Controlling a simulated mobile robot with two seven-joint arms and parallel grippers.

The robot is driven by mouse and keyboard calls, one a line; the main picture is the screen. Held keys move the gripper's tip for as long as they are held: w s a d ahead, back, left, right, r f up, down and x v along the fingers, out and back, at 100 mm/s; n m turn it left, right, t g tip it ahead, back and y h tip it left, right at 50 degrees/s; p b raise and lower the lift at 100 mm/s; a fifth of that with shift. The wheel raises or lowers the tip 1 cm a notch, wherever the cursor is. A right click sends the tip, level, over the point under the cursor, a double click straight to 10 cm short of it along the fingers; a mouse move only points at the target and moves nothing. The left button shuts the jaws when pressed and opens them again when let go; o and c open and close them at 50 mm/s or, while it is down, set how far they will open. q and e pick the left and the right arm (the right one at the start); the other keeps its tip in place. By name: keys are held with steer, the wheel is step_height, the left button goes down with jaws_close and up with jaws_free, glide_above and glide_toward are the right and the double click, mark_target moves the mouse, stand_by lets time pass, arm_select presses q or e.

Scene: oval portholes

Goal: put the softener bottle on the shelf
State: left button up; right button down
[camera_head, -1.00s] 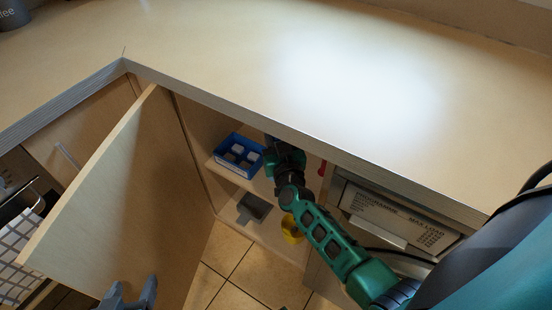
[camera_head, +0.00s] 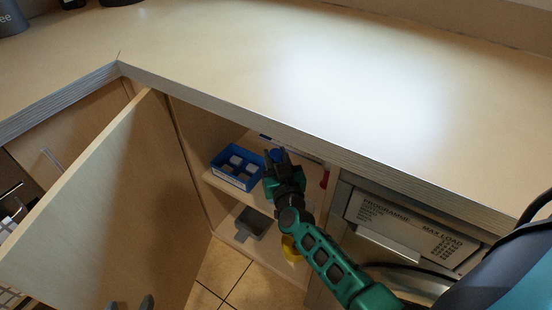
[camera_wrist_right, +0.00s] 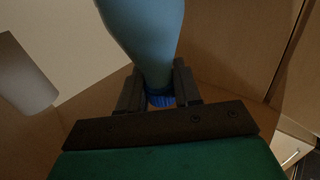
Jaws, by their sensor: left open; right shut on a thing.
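The softener bottle is light blue with a darker blue cap; it fills the top middle of the right wrist view (camera_wrist_right: 145,35). My right gripper (camera_wrist_right: 158,88) is shut on it near the cap. In the head view my right gripper (camera_head: 278,163) is inside the open cupboard, under the counter edge, with the blue cap (camera_head: 277,155) between its fingers; the bottle's body is hidden there. The cupboard's upper shelf (camera_head: 222,187) is beside and below the gripper. I cannot tell whether the bottle touches it. My left gripper (camera_head: 132,304) is open and empty, its tips at the bottom edge.
A blue crate (camera_head: 214,168) with white items stands on the shelf, just left of my right gripper. The open door (camera_head: 105,200) is at the left. A grey tray (camera_head: 243,228) and a yellow object (camera_head: 291,248) are lower down. The countertop (camera_head: 230,50) overhangs the cupboard.

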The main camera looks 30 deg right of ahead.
steer(key=shift+f, duration=0.1)
steer(key=c, duration=0.8)
jaws_free()
steer(key=shift+r, duration=0.2)
steer(key=s+a+n+g+y, duration=0.2)
steer(key=s+a, duration=0.1)
steer(key=s, duration=0.3)
steer(key=s+a+n+g+y+p, duration=0.1)
steer(key=s+a+g+y, duration=0.1)
steer(key=s, duration=0.5)
steer(key=s+a+n+g+y+p, duration=0.1)
steer(key=s+a+n+g+y, duration=0.1)
steer(key=s+a, duration=0.3)
steer(key=shift+s+a+f+n+g+y, duration=0.1)
steer(key=shift+s+a+n+g+y, duration=0.1)
steer(key=shift+s+y, duration=0.25)
steer(key=shift+s+a+n+g+y, duration=0.1)
steer(key=shift+s+a+y, duration=0.15)
steer(key=shift+s, duration=0.35)
